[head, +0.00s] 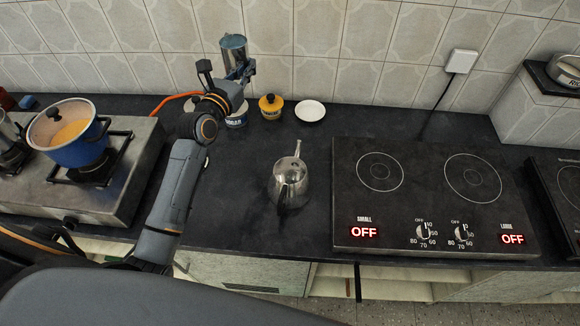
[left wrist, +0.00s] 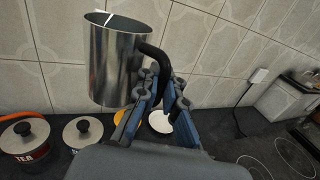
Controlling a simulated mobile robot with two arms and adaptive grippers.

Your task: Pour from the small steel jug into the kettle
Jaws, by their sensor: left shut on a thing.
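The small steel jug (head: 233,50) is held up in front of the tiled wall, above the back of the counter. In the left wrist view the jug (left wrist: 112,70) looks roughly upright, with its open rim at the top and its dark handle toward my fingers. My left gripper (head: 241,74) is shut on that handle; its fingers also show in the left wrist view (left wrist: 162,92). The shiny steel kettle (head: 290,183) stands on the counter, nearer and to the right of the jug, well apart from it. My right gripper is not in view.
Lidded canisters, one yellow (head: 271,106), and a white saucer (head: 310,110) stand along the wall. A blue pot (head: 82,146) sits on the gas stove at left. A two-plate electric hob (head: 420,200) lies right of the kettle. Counter around the kettle is clear.

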